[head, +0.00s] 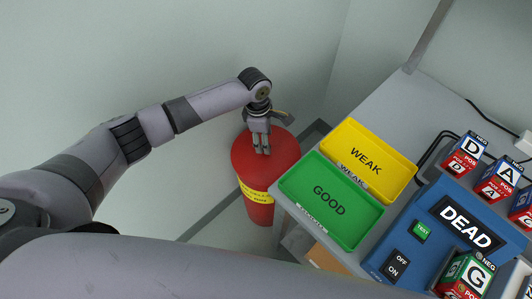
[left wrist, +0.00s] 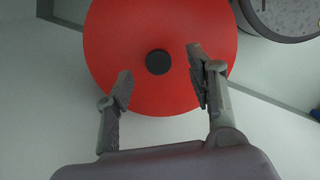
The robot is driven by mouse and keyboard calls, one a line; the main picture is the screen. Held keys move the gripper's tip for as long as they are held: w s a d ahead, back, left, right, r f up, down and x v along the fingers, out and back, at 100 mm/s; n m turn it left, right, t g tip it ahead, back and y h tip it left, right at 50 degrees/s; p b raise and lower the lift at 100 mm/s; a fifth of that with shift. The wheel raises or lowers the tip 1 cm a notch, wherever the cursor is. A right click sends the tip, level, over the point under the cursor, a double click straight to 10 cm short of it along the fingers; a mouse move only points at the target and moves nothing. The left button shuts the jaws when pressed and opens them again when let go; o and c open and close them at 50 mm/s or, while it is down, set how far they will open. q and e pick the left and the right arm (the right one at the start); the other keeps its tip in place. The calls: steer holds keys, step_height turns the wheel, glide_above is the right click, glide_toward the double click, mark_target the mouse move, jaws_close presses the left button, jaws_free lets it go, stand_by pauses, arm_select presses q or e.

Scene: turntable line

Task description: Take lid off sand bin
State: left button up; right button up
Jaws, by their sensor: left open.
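The red sand bin (head: 257,207) with a yellow label stands on the floor left of the table. Its round red lid (head: 280,153) is on top, and it fills the upper middle of the left wrist view (left wrist: 115,45). A small black knob (left wrist: 158,62) sits at the lid's centre; in the head view my gripper hides it. My left gripper (head: 261,150) is above the lid, pointing down. In the left wrist view its open fingers (left wrist: 160,71) appear on either side of the knob, without visible contact. Their height above it is hard to tell. My right gripper is not in view.
The grey table (head: 385,110) is right of the bin. It carries a yellow WEAK tray (head: 398,190), a green GOOD tray (head: 290,183), and a blue tester (head: 408,238) near several labelled boxes. A wall is behind the bin. Clear floor lies left of it.

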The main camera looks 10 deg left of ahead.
mark_target(263, 170)
arm_select(q)
steer(key=f, duration=0.6)
steer(key=shift+w+b, duration=0.2)
steer(key=shift+b, duration=0.15)
steer(key=shift+r, duration=0.1)
steer(key=shift+c, duration=0.5)
jaws_close()
